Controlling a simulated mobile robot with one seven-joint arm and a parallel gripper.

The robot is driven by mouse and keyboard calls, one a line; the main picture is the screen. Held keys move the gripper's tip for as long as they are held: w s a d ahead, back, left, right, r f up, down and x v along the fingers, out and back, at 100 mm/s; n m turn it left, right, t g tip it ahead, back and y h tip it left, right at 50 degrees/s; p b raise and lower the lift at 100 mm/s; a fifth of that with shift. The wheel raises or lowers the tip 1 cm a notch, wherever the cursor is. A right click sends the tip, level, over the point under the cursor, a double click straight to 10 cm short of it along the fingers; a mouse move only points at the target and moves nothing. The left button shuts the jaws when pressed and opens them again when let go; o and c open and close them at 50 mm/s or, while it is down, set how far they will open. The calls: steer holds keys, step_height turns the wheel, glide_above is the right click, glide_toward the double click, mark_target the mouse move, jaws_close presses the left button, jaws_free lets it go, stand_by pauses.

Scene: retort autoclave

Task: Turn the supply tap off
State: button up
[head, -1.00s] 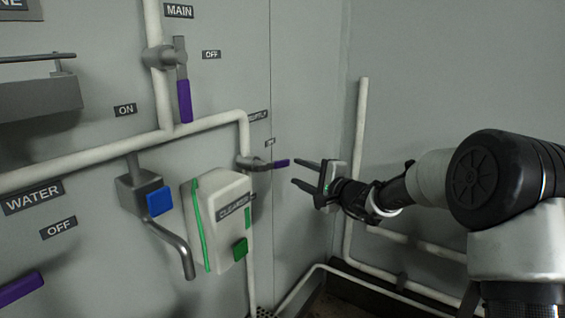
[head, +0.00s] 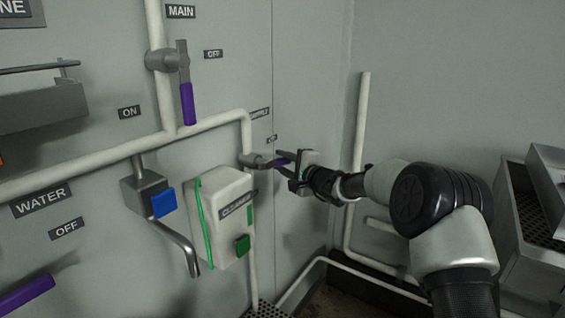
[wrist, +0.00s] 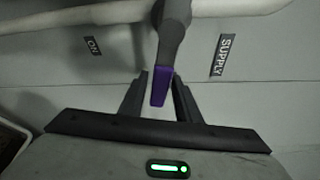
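The supply tap (head: 254,160) sits on the white pipe on the wall, with a grey body and a lever that has a purple grip. In the wrist view, its purple handle (wrist: 162,86) lies between the two dark fingers of my gripper (wrist: 159,97). The fingers stand on either side of it, with a small gap visible, so the gripper looks open around the handle. In the head view my gripper (head: 279,163) reaches the tap from the right and partly hides the handle. A SUPPLY label (wrist: 223,55) and an ON label (wrist: 92,46) show on the wall.
A cleanser dispenser (head: 222,217) is mounted just below and left of the tap. The main tap (head: 184,80) with its purple lever is up and left. A vertical white pipe (head: 360,130) stands behind my arm. Metal trays (head: 525,225) are at the right.

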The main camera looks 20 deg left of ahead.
jaws_close()
steer(key=shift+f+b, duration=0.1)
steer(key=shift+b, duration=0.2)
steer(key=b, duration=0.3)
steer(key=shift+f+n, duration=0.1)
steer(key=shift+n, duration=0.2)
steer(key=r+n+b, duration=0.1)
steer(key=b, duration=0.5)
steer(key=shift+w+r+t+b, duration=0.1)
steer(key=shift+t+b, duration=0.25)
steer(key=shift+t, duration=0.05)
steer(key=shift+r+n+y+b, duration=0.3)
steer(key=shift+r+n+b, duration=0.1)
steer(key=shift+r+b, duration=0.2)
steer(key=shift+o, duration=1.6)
jaws_free()
steer(key=shift+d, duration=0.15)
